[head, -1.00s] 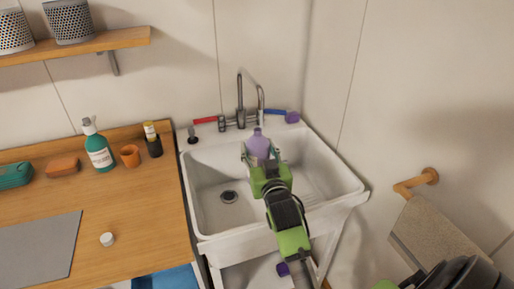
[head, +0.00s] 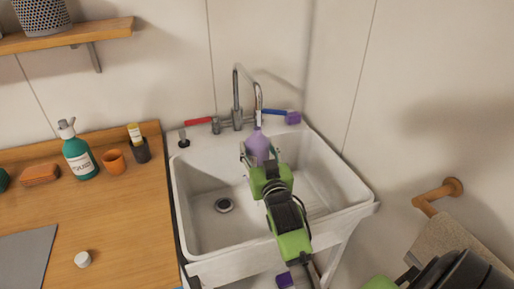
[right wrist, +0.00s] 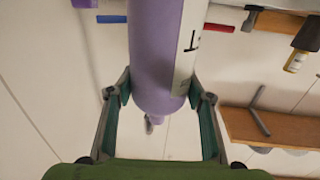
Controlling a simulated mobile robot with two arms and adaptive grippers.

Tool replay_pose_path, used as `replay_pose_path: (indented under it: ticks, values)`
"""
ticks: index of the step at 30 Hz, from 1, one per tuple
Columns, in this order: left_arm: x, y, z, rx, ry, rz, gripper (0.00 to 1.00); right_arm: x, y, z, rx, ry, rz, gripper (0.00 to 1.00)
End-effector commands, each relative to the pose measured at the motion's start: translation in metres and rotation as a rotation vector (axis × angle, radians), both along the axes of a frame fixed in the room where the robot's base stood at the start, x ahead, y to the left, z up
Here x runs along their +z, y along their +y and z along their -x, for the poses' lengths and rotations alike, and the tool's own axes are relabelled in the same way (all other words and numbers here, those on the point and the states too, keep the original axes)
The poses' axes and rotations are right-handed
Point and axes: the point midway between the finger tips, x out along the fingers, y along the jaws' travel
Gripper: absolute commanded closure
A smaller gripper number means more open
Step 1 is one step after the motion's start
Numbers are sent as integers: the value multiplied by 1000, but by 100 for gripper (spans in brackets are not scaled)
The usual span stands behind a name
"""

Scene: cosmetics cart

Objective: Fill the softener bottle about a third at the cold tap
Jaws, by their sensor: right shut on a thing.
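The softener bottle (head: 257,147) is purple and stands about upright over the sink basin, below the end of the tap spout (head: 259,98). My right gripper (head: 258,160) is shut on the bottle. In the right wrist view the bottle (right wrist: 155,60) with its white label sits between the two fingers. The blue cold lever (head: 272,111) points right and the red lever (head: 198,121) points left. I cannot make out any water stream or the level in the bottle. My left gripper is not in view.
The white sink (head: 205,245) has a drain (head: 224,205). A purple block (head: 293,118) is at its back right corner. On the wooden counter (head: 125,210) are a teal pump bottle (head: 80,155), an orange cup (head: 114,162) and a white cap (head: 82,259). A towel rail (head: 437,195) is at right.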

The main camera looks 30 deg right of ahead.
Motion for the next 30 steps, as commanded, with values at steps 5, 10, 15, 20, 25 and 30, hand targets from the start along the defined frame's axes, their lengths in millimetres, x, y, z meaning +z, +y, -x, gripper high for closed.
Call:
replay_pose_path:
  ticks: [5,10,15,20,25,30]
  values:
    - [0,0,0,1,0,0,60,0,0,0,0,-1,0,74]
    - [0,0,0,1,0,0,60,0,0,0,0,-1,0,74]
    - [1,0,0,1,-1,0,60,1,-1,-2,0,-1,1,74]
    - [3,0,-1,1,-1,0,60,2,-10,-13,0,-1,3,74]
    - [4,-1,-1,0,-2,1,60,2,-20,-25,0,-2,3,74]
    - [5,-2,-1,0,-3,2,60,1,-26,-31,0,-1,1,74]
